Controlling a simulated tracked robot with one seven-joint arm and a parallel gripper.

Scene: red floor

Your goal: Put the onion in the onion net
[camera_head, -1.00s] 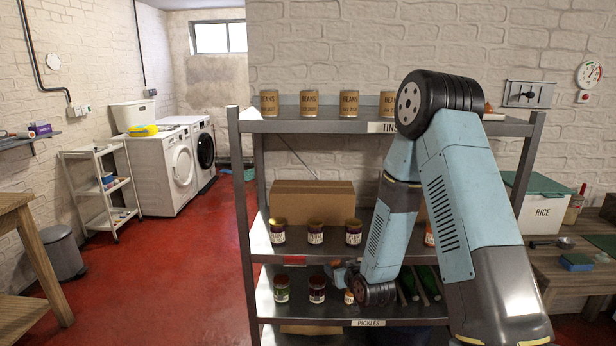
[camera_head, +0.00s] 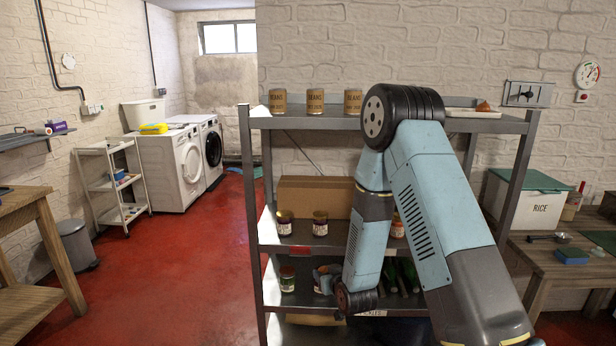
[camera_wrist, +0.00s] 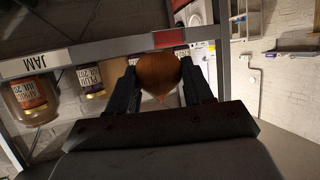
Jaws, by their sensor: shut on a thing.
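In the wrist view an orange-brown onion (camera_wrist: 158,74) sits between the two dark fingers of my gripper (camera_wrist: 160,88), which is shut on it. The onion cannot be made out there. I cannot identify an onion net in either view.
A metal rack (camera_head: 390,124) holds bean tins (camera_head: 316,101), a cardboard box (camera_head: 314,197) and jars (camera_head: 320,223). A pale tray (camera_head: 470,113) with a brown item lies top right. Jam jars (camera_wrist: 90,82) are close to my gripper. Red floor (camera_head: 190,260) is clear at left.

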